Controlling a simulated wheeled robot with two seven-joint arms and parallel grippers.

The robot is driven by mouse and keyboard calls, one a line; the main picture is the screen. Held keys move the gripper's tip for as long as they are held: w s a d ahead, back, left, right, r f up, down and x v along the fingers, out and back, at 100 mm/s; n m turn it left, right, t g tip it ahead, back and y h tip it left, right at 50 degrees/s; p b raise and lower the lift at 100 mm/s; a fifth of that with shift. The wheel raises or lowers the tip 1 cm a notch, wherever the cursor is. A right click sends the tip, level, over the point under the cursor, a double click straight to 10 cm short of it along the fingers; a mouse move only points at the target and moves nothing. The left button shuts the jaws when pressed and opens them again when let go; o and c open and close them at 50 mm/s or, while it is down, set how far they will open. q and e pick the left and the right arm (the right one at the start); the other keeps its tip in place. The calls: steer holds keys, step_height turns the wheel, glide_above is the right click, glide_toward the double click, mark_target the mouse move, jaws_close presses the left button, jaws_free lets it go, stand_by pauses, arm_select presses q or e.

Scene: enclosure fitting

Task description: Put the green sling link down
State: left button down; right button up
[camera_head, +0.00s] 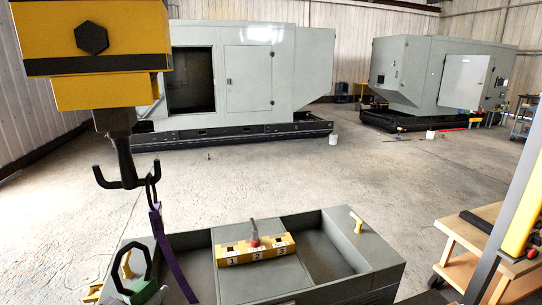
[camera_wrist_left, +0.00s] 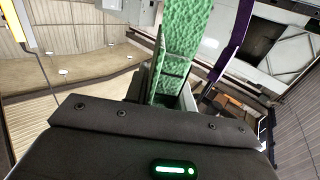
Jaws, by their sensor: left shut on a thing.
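A purple sling (camera_head: 168,250) hangs from the dark hoist hook (camera_head: 122,180) and runs down just right of the link. Whether the link touches the box is hidden. My right gripper is not in view.
The grey box (camera_head: 385,250) has open compartments and yellow handles. A yellow block (camera_head: 232,259) numbered 1, 2, 3 sits in its middle. The yellow hoist (camera_head: 110,90) hangs at the left. A wooden cart (camera_head: 450,233) stands right. Large grey enclosures stand behind on open floor.

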arm_select(q)
steer(key=shift+s+d+f+n+t+y+b, duration=0.15)
steer(key=shift+d+f+n+t+y+b, duration=0.15)
steer(key=shift+d+n+y, duration=0.7)
steer(key=shift+s+d+f+n+t+y+b, duration=0.1)
steer(key=shift+s+d+f+n+t+y, duration=0.2)
steer(key=shift+d+n+y, duration=0.75)
steer(key=shift+s+d+f+n+t+y+b, duration=0.15)
steer(key=shift+d+f+n+y, duration=0.35)
steer(key=shift+y, duration=0.95)
steer(key=shift+w+d+r+m, duration=0.1)
steer(key=shift+d+m, duration=0.1)
steer(key=shift+m, duration=0.05)
